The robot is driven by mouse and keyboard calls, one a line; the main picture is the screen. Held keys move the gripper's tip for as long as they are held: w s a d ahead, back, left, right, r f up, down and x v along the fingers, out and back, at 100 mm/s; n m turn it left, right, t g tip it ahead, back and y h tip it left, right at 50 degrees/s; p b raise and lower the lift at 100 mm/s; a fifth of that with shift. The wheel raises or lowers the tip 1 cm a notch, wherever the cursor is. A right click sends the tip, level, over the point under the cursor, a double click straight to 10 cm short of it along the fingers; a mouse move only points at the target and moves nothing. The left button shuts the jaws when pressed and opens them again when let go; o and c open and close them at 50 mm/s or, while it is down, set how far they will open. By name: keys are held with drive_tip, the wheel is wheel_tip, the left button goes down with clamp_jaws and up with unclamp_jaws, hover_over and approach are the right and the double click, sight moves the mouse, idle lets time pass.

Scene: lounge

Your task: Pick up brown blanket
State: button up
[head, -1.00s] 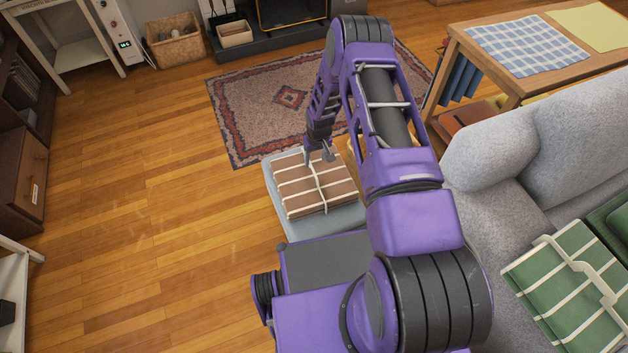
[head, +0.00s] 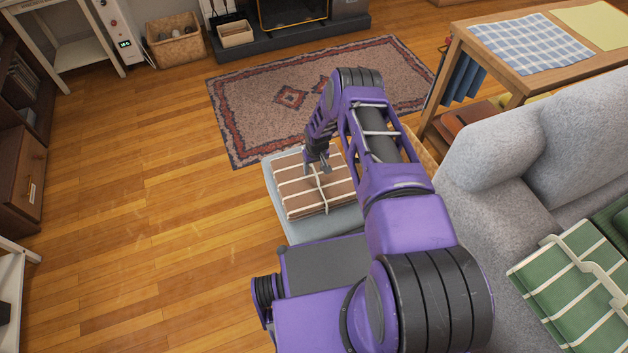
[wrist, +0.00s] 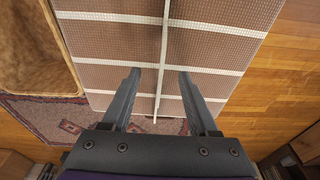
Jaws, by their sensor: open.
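The brown blanket (head: 300,190) is folded, with cream stripes and a pale tie across it. It lies flat on a grey-blue padded seat (head: 283,222) in front of my base. In the wrist view the blanket (wrist: 110,45) fills the upper middle, with the pale tie running between my fingers. My gripper (head: 318,166) points down over the blanket's far part. In the wrist view my gripper (wrist: 159,72) is open, its two fingers apart on either side of the tie, with nothing held. Whether the fingertips touch the blanket I cannot tell.
A grey sofa (head: 500,205) with a green striped blanket (head: 575,290) stands at the right. A wooden table (head: 470,45) is behind it. A patterned rug (head: 250,105) lies beyond the seat. The wood floor (head: 140,210) at the left is clear.

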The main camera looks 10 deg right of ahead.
drive_tip(key=shift+f, duration=0.25)
idle(0.4)
clamp_jaws()
idle(0.4)
idle(1.0)
